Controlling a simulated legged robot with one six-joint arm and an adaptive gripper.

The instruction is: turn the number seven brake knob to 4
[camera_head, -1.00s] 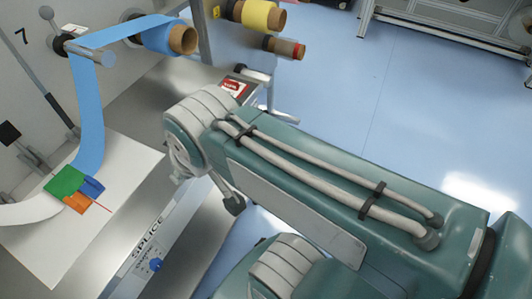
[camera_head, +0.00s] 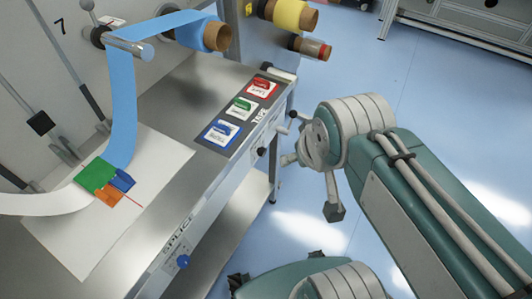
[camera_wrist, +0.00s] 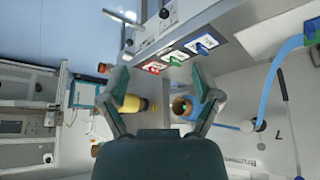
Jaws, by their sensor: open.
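A black numeral 7 (camera_head: 60,25) is printed on the grey panel at upper left. Beside it, a small grey round knob (camera_head: 87,5) is partly cut by the top edge. In the wrist view the 7 (camera_wrist: 278,134) and a small knob (camera_wrist: 261,146) are at lower right. I see no dial numbers, so I cannot tell its setting or confirm it is the brake knob. My gripper (camera_head: 311,186) is open and empty beyond the table's right edge, far from the panel. In the wrist view its fingers (camera_wrist: 162,80) are spread, with nothing between them held.
A blue web (camera_head: 122,100) hangs from a spindle (camera_head: 130,47) beside the 7. Blue (camera_head: 217,36) and yellow (camera_head: 290,14) rolls project at the back. The table carries red (camera_head: 262,87), green (camera_head: 241,108) and blue (camera_head: 221,132) pads. Blue floor is open at right.

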